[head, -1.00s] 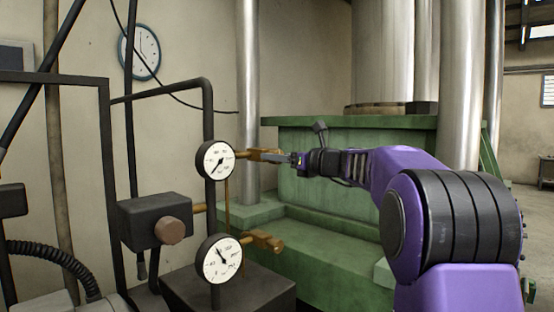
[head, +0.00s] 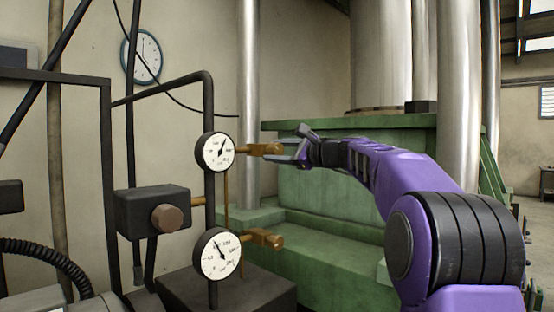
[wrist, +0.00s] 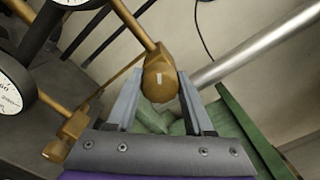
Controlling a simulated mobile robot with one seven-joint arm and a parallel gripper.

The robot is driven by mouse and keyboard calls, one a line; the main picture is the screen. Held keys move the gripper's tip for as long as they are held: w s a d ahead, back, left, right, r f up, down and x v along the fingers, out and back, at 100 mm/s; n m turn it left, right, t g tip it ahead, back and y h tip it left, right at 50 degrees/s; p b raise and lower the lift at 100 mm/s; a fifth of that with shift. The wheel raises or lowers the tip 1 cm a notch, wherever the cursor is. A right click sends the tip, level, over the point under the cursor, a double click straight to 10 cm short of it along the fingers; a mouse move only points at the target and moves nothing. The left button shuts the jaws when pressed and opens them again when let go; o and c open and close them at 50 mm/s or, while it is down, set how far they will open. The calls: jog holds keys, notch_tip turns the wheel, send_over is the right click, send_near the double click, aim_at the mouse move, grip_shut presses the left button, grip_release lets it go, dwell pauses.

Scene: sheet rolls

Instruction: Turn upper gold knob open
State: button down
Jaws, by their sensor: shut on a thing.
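The upper gold knob (head: 272,149) sits at the end of a brass stem to the right of the upper gauge (head: 217,151). In the wrist view the upper knob (wrist: 160,82) lies between the two grey fingers of my gripper (wrist: 161,77), one finger along each side. My gripper (head: 293,150) is shut on this knob; in the head view its fingers look tilted and partly overlap the knob's right end. The lower gold knob (head: 270,241) stands free beside the lower gauge (head: 217,253); it also shows in the wrist view (wrist: 58,150).
A black pipe (head: 209,110) carries the gauges. A dark box with a brown round knob (head: 165,218) is at the left. The green press (head: 320,195) is behind my gripper, with a steel column (head: 249,80) at its left.

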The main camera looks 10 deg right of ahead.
jog(key=n+b, duration=0.2)
jog(key=n, duration=0.2)
jog(key=shift+f, duration=0.15)
jog(key=shift+n+b, duration=0.8)
jog(key=shift+n, duration=0.7)
jog(key=shift+c, duration=1.4)
grip_release()
jog(key=v, duration=1.7)
jog(key=shift+s+d+b, duration=0.15)
jog(key=shift+s+b, duration=0.05)
jog(key=shift+b, duration=0.2)
